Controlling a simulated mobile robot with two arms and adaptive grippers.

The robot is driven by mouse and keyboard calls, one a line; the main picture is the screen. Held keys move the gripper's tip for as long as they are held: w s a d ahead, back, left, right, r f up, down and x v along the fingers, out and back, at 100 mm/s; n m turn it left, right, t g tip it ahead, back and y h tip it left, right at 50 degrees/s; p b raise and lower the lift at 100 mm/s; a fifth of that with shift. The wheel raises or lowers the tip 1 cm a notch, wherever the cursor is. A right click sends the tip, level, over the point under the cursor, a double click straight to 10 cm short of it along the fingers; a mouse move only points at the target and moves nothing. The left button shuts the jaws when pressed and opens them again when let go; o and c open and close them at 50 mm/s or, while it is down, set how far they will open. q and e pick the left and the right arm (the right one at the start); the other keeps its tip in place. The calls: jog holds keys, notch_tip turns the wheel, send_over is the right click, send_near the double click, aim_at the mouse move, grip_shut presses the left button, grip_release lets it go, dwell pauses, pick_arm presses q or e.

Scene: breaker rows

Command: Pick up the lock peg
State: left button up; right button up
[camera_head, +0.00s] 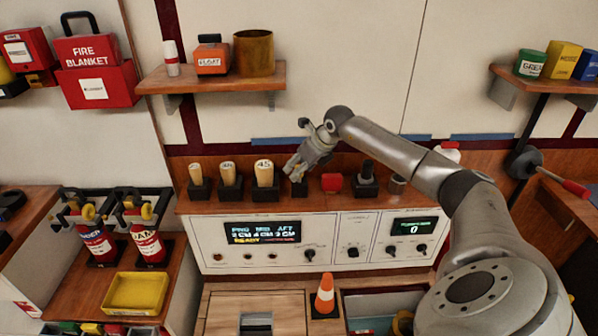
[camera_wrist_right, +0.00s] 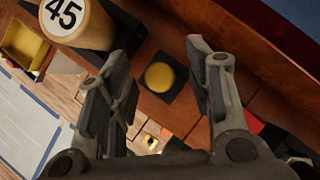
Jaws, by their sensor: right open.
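A round yellow top on a black square base, likely the lock peg (camera_wrist_right: 160,77), shows between my right gripper's fingers in the right wrist view. No label on it is readable. My right gripper (camera_wrist_right: 152,80) is open, with one finger on either side of the yellow top and nothing held. In the head view my right gripper (camera_head: 297,170) is above the black base (camera_head: 299,188) on the wooden shelf and mostly hides the peg. My left gripper is not in view.
A pale peg marked 45 (camera_head: 264,173) stands close on the left, with two similar pegs beyond it. A red object (camera_head: 332,183) and a black-handled holder (camera_head: 366,182) stand on the right. A shelf (camera_head: 212,80) with several items is above. An orange cone (camera_head: 325,294) stands below.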

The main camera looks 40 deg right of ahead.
jog(key=shift+w+f, duration=0.3)
jog(key=shift+f, duration=0.1)
jog(key=shift+s, duration=0.1)
grip_shut()
